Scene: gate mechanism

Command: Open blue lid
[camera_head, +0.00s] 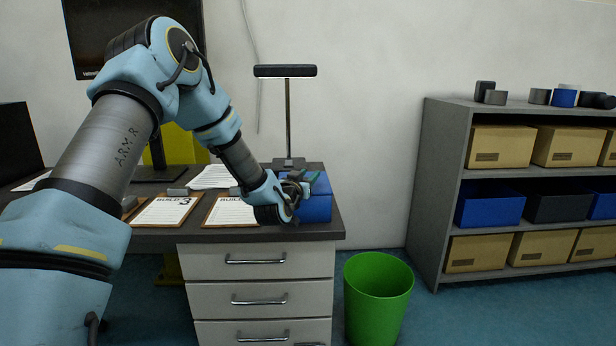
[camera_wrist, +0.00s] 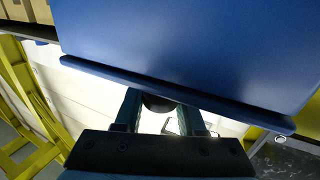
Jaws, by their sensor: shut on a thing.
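The blue box (camera_head: 318,206) stands on the right end of the desk, partly hidden behind my arm. In the wrist view the blue lid (camera_wrist: 190,50) fills the upper part as a broad flat panel, with a raised lip along its near edge. My gripper (camera_head: 299,184) is at the upper left of the box. In the wrist view my gripper (camera_wrist: 162,100) has its fingers reaching to the lid's lip, shut on the lid's edge. The fingertips are hidden behind the lip. How far the lid is raised is hard to tell.
The dark desk top (camera_head: 325,225) holds clipboards (camera_head: 232,212) and a lamp (camera_head: 288,120) behind the box. A green bin (camera_head: 377,300) stands on the floor right of the drawers (camera_head: 262,260). Grey shelves (camera_head: 440,190) with boxes stand further right.

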